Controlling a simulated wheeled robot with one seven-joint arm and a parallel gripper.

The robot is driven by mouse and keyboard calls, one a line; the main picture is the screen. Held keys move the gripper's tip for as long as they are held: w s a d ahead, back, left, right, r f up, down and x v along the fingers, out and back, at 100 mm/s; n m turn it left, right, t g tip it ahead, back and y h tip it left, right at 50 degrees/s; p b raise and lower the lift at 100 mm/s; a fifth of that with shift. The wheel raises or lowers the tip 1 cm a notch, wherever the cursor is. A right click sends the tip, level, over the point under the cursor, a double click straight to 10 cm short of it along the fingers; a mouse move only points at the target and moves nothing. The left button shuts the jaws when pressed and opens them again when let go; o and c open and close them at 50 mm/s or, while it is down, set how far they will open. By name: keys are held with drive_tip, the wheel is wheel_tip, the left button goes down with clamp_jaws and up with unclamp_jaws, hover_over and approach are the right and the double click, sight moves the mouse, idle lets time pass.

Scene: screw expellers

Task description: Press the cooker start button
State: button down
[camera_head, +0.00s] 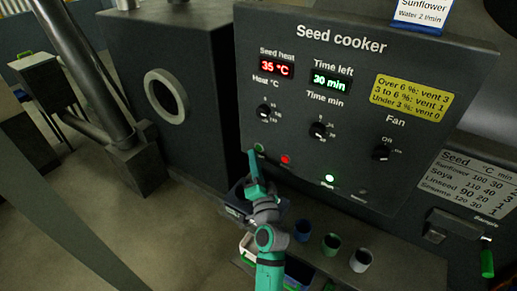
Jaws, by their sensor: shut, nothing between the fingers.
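The dark Seed cooker panel (350,60) faces me. A small green button (259,148) sits at its lower left, with a red button (285,159) just right of it. The start label is too small to read. My teal gripper (251,153) is shut and empty, pointing up, its tip at the left edge of the green button. I cannot tell whether it touches. A lamp (329,178) lower on the panel glows whitish green. The seed heat display (277,66) reads 35 °C in red, and the time left display (332,82) reads 30 min in green.
Heat, time and fan knobs (318,130) stick out above the buttons. Several small cups (361,260) stand on a shelf below the panel. A dark box with a round ring (165,96) stands to the left. A green-handled sampler (487,262) is at the right.

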drive_tip(key=shift+s+a, duration=0.75)
drive_tip(key=shift+s, duration=0.3)
drive_tip(key=shift+s+a, duration=0.7)
drive_tip(key=shift+s, duration=0.35)
drive_tip(key=s+d+f+n+g+h, duration=0.1)
drive_tip(key=s+f+n, duration=0.1)
drive_tip(key=s+f, duration=0.75)
drive_tip(key=s+f+n+g+h, duration=0.1)
drive_tip(key=s+f+g+h, duration=0.1)
drive_tip(key=s+f, duration=0.8)
drive_tip(key=s+r+n+g, duration=0.1)
drive_tip(key=s+r+n, duration=0.1)
drive_tip(key=s, duration=1.1)
drive_tip(key=s+r+n+g, duration=0.1)
drive_tip(key=s+n, duration=0.4)
drive_tip(key=s, duration=0.7)
drive_tip(key=shift+s+a+r, duration=0.35)
drive_tip(key=shift+s+r, duration=0.05)
drive_tip(key=shift+r, duration=0.4)
